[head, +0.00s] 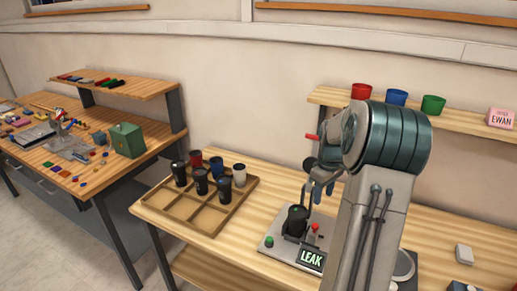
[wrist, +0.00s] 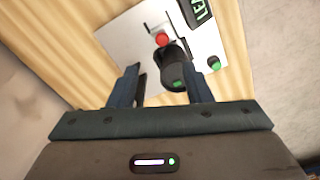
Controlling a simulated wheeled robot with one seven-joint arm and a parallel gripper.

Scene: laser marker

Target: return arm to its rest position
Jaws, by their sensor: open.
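My gripper (wrist: 162,76) is open, with its two dark fingers apart and nothing clamped between them. In the head view my gripper (head: 317,188) shows beside my arm's large teal joint, partly hidden by it, above a grey machine plate (head: 272,245). A black cup (head: 296,219) stands upright on that plate. In the wrist view the black cup (wrist: 175,68) lies beyond the fingertips and appears between them. I cannot tell the exact gap between fingers and cup.
A wooden tray (head: 205,225) with several cups stands left. A shelf (head: 460,125) behind my arm holds red, blue and green cups. A cluttered workbench (head: 85,185) stands far left.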

